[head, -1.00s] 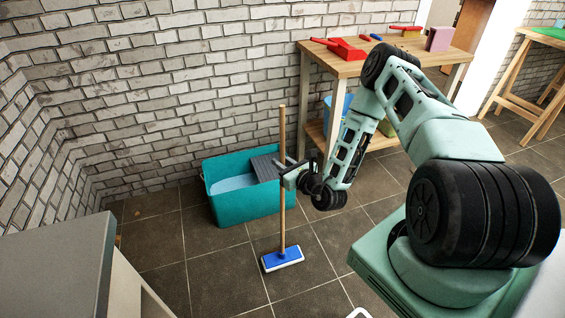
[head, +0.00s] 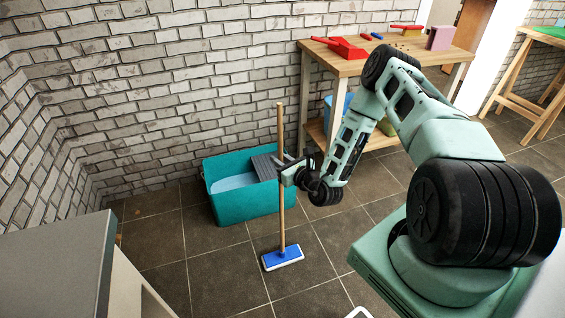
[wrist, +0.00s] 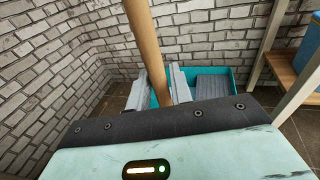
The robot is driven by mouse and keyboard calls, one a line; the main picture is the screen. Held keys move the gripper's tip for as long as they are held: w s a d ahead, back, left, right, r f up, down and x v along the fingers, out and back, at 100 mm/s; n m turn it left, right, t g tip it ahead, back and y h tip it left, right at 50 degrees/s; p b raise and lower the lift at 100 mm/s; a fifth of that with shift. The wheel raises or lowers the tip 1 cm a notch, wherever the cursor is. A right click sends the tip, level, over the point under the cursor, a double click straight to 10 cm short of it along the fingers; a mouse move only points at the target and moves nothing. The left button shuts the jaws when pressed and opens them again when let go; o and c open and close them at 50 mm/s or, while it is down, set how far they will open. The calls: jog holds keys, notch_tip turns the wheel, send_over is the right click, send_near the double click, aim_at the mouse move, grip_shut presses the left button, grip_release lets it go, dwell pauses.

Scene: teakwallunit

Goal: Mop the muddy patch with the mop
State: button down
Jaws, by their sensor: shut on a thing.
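The mop has a wooden handle (head: 281,215) and a flat blue head with a white edge (head: 283,257). It stands upright with its head at the grey tiled floor. My gripper (head: 282,170) is shut on the handle about halfway up. In the wrist view the handle (wrist: 147,45) runs down between the fingers of my gripper (wrist: 166,85). No muddy patch can be made out on the floor that shows.
A teal bucket (head: 228,207) with water and a grey wringer (head: 268,166) stands right behind the mop. A wooden workbench (head: 385,62) holds red tools. A grey counter (head: 55,265) is at the front left. Tiles around the mop head are clear.

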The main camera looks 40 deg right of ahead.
jog(key=w+d, duration=0.1)
jog(key=w, duration=0.5)
jog(key=shift+d, duration=0.3)
jog(key=shift+w, duration=0.1)
jog(key=w, duration=0.3)
jog(key=w+d, duration=0.1)
jog(key=shift+w+d+r+b, duration=0.1)
jog(key=shift+w+r+b, duration=0.2)
jog(key=shift+b, duration=0.1)
dwell(0.5)
jog(key=r+p, duration=0.2)
jog(key=s+r+p, duration=0.1)
jog(key=r+p, duration=0.1)
jog(key=p, duration=0.1)
jog(key=shift+s+r, duration=0.1)
jog(key=shift+r, duration=0.15)
jog(key=shift+a+f, duration=0.1)
jog(key=shift+a, duration=0.1)
dwell(0.8)
